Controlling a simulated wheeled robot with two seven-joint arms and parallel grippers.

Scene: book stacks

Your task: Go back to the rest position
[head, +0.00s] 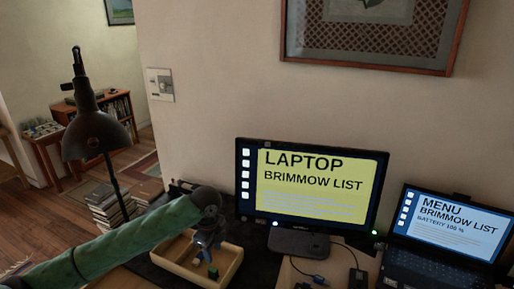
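My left arm comes in from the lower left, green with a dark wrist. My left gripper (206,250) points down over a shallow wooden tray (232,262) on the desk. Its fingers are small and dark here, and I cannot tell whether they are open or shut. A small green block (213,272) lies in the tray just below the gripper, with a pale piece beside it. My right gripper does not show.
A monitor (312,186) stands right of the tray, and a laptop (446,226) is at the far right. Cables and a small dark device (358,279) lie before them. A black desk lamp (92,135) rises at left. Stacked books (108,207) and a bookcase (100,108) are beyond.

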